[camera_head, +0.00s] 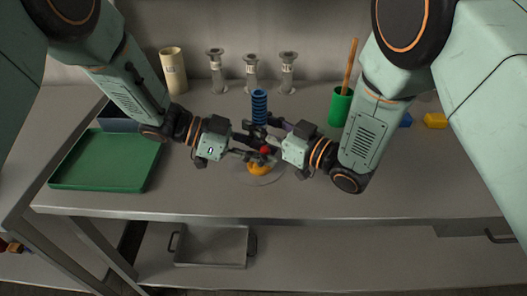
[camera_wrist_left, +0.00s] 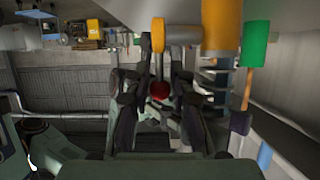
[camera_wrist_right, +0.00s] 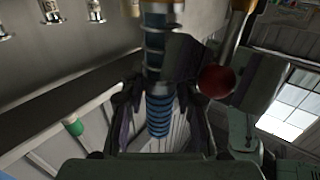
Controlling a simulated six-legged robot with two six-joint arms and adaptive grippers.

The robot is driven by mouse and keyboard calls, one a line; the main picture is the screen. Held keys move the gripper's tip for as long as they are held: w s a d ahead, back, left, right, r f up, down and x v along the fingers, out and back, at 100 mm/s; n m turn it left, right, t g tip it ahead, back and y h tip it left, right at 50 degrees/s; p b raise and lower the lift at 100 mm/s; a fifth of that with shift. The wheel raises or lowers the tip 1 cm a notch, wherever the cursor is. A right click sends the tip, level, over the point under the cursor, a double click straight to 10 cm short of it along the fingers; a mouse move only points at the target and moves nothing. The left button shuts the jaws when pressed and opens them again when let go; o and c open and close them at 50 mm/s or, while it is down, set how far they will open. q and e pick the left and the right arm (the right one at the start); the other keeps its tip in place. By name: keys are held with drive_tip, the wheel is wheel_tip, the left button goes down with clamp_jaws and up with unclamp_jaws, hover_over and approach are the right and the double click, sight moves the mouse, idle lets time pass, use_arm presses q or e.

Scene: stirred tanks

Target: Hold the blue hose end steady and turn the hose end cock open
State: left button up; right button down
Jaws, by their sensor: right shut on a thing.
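The blue ribbed hose end (camera_head: 259,104) stands upright over the bench. It also shows in the right wrist view (camera_wrist_right: 159,115), between the fingers of my right gripper (camera_head: 270,143), which is shut on it. The hose end cock has a red ball knob (camera_head: 265,150) on its lever. In the left wrist view the red knob (camera_wrist_left: 159,90) lies between the separated fingers of my left gripper (camera_head: 249,153), which is open around it. Contact with the knob cannot be told. An orange part (camera_head: 259,169) shows just below the grippers. The cock's body is mostly hidden by the fingers.
A green tray (camera_head: 105,160) lies at the left. A beige cylinder (camera_head: 172,70) and several grey flanged fittings (camera_head: 251,75) stand at the back. A green cup (camera_head: 340,106) with a wooden stick stands at the right, near a yellow block (camera_head: 434,120). The bench front is clear.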

use_arm(q)
clamp_jaws()
drive_tip(key=shift+a, duration=0.1)
drive_tip(key=shift+a+r+h, duration=0.1)
drive_tip(key=shift+a+h, duration=0.15)
drive_tip(key=shift+h, duration=0.5)
drive_tip(key=shift+a+h, duration=0.25)
drive_tip(key=shift+h, duration=0.5)
drive_tip(key=shift+d, duration=0.1)
drive_tip(key=shift+o, duration=1.3)
unclamp_jaws()
drive_tip(key=a+r, duration=0.1)
drive_tip(key=a, duration=1.1)
drive_tip(key=shift+r, duration=0.3)
